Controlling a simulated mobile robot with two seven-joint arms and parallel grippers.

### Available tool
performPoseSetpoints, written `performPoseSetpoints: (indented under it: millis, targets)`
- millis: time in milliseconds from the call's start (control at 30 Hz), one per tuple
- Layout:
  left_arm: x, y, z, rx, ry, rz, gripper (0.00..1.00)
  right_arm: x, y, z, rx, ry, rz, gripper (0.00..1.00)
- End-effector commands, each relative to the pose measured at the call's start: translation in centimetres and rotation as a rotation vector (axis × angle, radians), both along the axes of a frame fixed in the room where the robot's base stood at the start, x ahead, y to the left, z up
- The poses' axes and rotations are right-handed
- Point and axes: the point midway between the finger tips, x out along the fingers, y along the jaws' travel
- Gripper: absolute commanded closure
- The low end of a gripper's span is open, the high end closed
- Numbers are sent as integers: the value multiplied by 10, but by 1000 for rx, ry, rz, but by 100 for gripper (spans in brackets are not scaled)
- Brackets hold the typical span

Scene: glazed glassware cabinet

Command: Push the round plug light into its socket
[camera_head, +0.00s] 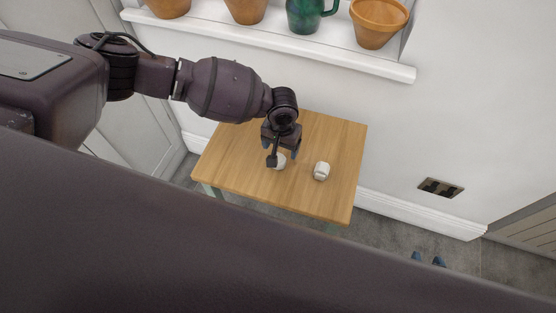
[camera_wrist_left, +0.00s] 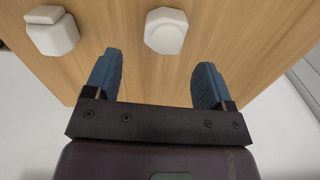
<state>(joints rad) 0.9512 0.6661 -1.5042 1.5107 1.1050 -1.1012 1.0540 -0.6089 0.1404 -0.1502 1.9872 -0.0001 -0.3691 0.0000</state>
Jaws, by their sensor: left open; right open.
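The round plug light (camera_wrist_left: 165,31), white with a rounded face, rests on the wooden table. In the head view it shows partly behind my left gripper (camera_head: 282,156). My left gripper is open and empty above the table. In the left wrist view its blue fingers (camera_wrist_left: 158,64) are apart, with the round light just beyond the gap between them. A double wall socket (camera_head: 441,187), dark with a brass tone, sits low on the wall at right. Only the blue fingertips of my right gripper (camera_head: 427,259) show at the lower right; they are apart with nothing between them.
A second white plug-in unit (camera_head: 321,171), squarer on top, sits on the table (camera_head: 335,141) beside the round one; it also shows in the left wrist view (camera_wrist_left: 52,30). A windowsill (camera_head: 300,46) with pots and a green jug (camera_head: 304,16) runs above. The floor below the socket looks clear.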

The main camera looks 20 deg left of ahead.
Motion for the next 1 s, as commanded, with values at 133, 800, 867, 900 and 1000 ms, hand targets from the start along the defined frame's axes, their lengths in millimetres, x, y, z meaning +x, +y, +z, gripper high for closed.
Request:
performPoseSetpoints:
  millis: [133, 800, 867, 900, 1000]
  targets:
    - [-2, 0, -5, 0, 1, 0, 23, -1, 0, -1, 0, 3, 0, 57]
    - [-11, 4, -52, 0, 0, 0, 23, 8, 1, -1, -3, -17, 7, 57]
    - [-11, 4, -52, 0, 0, 0, 23, 8, 1, -1, -3, -17, 7, 57]
    - [-11, 4, -52, 0, 0, 0, 23, 8, 1, -1, -2, -16, 7, 57]
    - [-11, 4, -52, 0, 0, 0, 33, 6, 0, -2, -2, -13, 6, 57]
